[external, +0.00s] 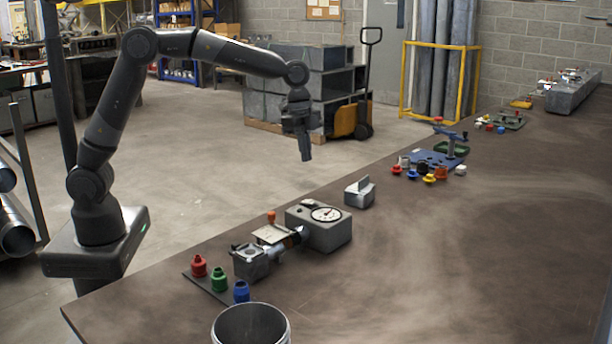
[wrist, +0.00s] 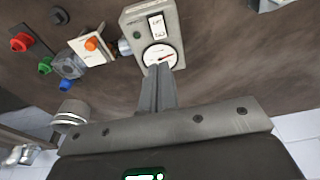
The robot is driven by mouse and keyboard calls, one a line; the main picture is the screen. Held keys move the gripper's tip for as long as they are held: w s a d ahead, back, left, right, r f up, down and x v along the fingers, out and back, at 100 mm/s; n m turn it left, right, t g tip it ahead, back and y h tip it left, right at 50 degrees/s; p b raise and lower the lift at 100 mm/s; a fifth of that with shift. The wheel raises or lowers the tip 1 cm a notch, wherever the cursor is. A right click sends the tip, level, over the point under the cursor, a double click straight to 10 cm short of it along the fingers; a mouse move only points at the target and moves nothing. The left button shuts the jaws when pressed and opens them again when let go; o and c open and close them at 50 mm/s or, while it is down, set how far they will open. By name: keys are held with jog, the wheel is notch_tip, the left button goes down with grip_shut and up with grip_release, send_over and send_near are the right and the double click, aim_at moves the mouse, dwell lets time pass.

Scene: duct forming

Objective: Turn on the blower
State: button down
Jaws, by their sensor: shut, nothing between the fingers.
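A grey box (external: 330,236) with a round white dial stands on the near part of the bench. In the wrist view the box (wrist: 138,19) shows a small white two-part panel (wrist: 157,27), a dark green round spot and the dial (wrist: 150,57). A short pipe joins it to a grey motor-like block (external: 250,264). An orange knob (external: 271,216) stands on a pale plate beside them; it also shows in the wrist view (wrist: 91,44). I cannot tell which part is the blower's switch. My gripper (external: 306,158) is shut and empty, pointing down, above and apart from the box.
Red (external: 198,266), green (external: 218,279) and blue (external: 241,291) fittings stand on a dark strip near the front edge. An open metal cylinder (external: 250,325) is close by. A grey block with a raised fin (external: 360,192) stands beyond the box. The bench's right side is clear.

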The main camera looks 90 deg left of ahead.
aim_at(312, 202)
jog(key=f, duration=0.3)
jog(key=w+d+f, duration=0.1)
jog(key=f, duration=0.7)
jog(key=shift+w+d+f, duration=0.15)
jog(key=shift+w+d, duration=0.05)
jog(key=shift+d+f+g+y, duration=0.1)
jog(key=shift+f+g+y, duration=0.15)
jog(key=shift+g+y, duration=0.05)
jog(key=shift+s+a+r, duration=0.15)
jog(key=shift+s+a, duration=0.35)
jog(key=shift+a, duration=0.1)
notch_tip(312, 202, up, 14)
jog(key=s+a, duration=0.1)
jog(key=shift+s+a, duration=0.35)
jog(key=shift+w+d, duration=0.1)
